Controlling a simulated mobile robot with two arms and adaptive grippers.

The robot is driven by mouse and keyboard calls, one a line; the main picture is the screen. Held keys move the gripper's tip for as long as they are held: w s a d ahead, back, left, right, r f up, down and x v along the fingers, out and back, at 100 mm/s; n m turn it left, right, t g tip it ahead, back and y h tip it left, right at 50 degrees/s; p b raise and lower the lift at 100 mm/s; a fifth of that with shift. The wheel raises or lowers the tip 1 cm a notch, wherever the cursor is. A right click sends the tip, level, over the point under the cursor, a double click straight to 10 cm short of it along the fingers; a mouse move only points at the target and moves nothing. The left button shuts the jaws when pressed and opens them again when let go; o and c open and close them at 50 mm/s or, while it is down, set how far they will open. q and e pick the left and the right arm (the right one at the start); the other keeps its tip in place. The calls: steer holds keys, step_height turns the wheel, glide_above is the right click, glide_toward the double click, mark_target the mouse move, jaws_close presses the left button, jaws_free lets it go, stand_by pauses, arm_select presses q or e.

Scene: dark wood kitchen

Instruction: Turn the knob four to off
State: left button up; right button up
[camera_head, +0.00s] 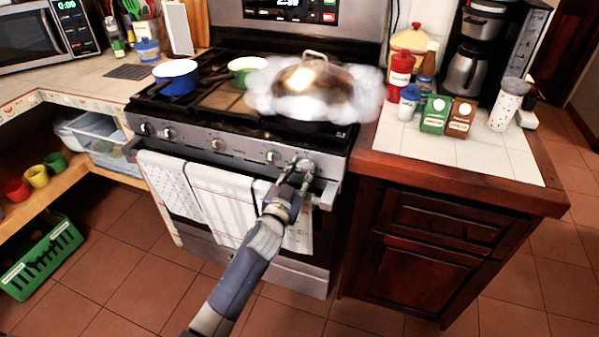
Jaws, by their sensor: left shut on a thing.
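The stove's front panel (240,150) carries a row of knobs. Two knobs (146,128) are at the left end, one (217,144) is in the middle, and one (272,157) is just left of my gripper. My left gripper (301,166) reaches up from below and is shut on the rightmost knob (308,167), which its fingers partly cover. The knob's exact angle and any number labels are too small to read. My right gripper is not in view.
A lidded pan (312,77) in white steam stands on the right burner. A blue pot (176,77) and a green pot (247,67) stand further left. Towels (215,190) hang on the oven handle below my gripper. A tiled counter (410,145) adjoins the stove on the right.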

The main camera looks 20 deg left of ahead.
arm_select(q)
steer(key=m, duration=0.3)
steer(key=shift+r+m, duration=0.1)
steer(key=shift+m, duration=0.3)
steer(key=m, duration=0.3)
steer(key=shift+d+m, duration=0.1)
steer(key=shift+m, duration=0.2)
steer(key=m, duration=0.4)
steer(key=shift+p, duration=0.3)
steer(key=shift+d+m, duration=0.15)
steer(key=shift+m, duration=1.85)
steer(key=o, duration=1.1)
steer(key=shift+c, duration=0.2)
steer(key=shift+s, duration=0.1)
steer(key=s, duration=1.2)
steer(key=shift+a, duration=0.2)
